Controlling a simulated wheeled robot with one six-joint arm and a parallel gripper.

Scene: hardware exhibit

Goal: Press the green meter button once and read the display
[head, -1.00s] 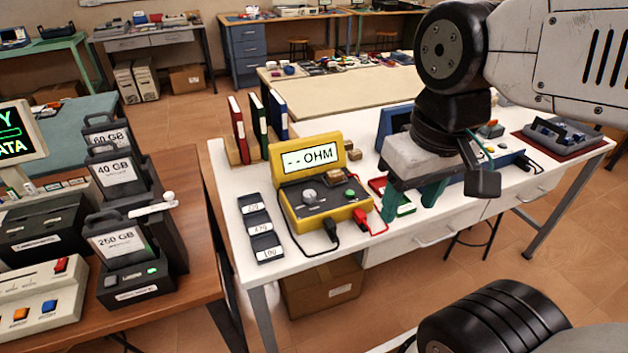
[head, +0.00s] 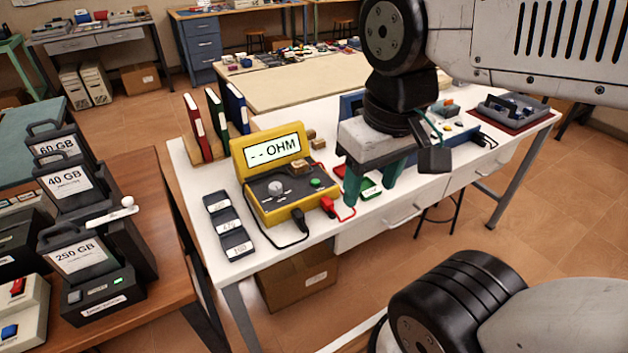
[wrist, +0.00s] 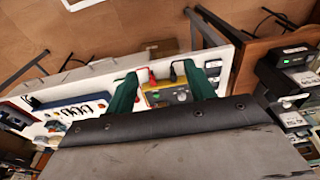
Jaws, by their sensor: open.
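The yellow meter (head: 266,150) stands on the white table, its raised display reading "-- OHM". Its green button (head: 316,183) is at the right of the dark panel, beside a grey knob (head: 275,188). Black and red plugs (head: 328,206) sit at its front edge. My gripper (head: 370,190) is open and empty, with green fingers pointing down to the right of the meter, apart from it. In the wrist view the meter (wrist: 165,93) shows between the two fingers, and its green button (wrist: 155,96) is visible near the left finger.
Three grey labelled blocks (head: 230,228) lie left of the meter. Red, green and blue binders (head: 215,123) stand behind it. A blue device and other parts lie right of my gripper. A brown desk (head: 150,240) with labelled drives is at left.

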